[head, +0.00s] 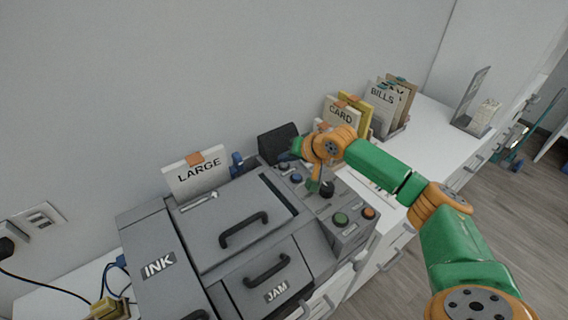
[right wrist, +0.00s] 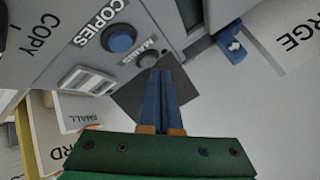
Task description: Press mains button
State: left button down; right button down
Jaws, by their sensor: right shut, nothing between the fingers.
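The grey copier (head: 225,235) stands on the white desk with its control panel at its right side. In the right wrist view the MAINS label (right wrist: 138,51) sits beside a small dark round button (right wrist: 148,61), partly covered by my fingertips. A larger blue COPIES button (right wrist: 120,39) is just left of it; it also shows in the head view (head: 298,180). My right gripper (right wrist: 165,73) is shut and empty, its blue fingers pointing at the mains button area. I cannot tell whether the tips touch the button. My left gripper is out of view.
A black knob (head: 327,188), a green button (head: 341,219) and an orange button (head: 369,212) are nearby on the panel. A blue lever with an arrow (right wrist: 232,45) and the LARGE paper (head: 198,174) are close too. Card and bills files (head: 382,105) stand behind my arm.

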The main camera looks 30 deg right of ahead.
dwell(0.6)
jog(key=shift+f, duration=0.45)
jog(key=shift+r+p, duration=0.5)
jog(key=shift+p, duration=0.45)
notch_tip(320, 180, up, 6)
jog(key=p, duration=0.7)
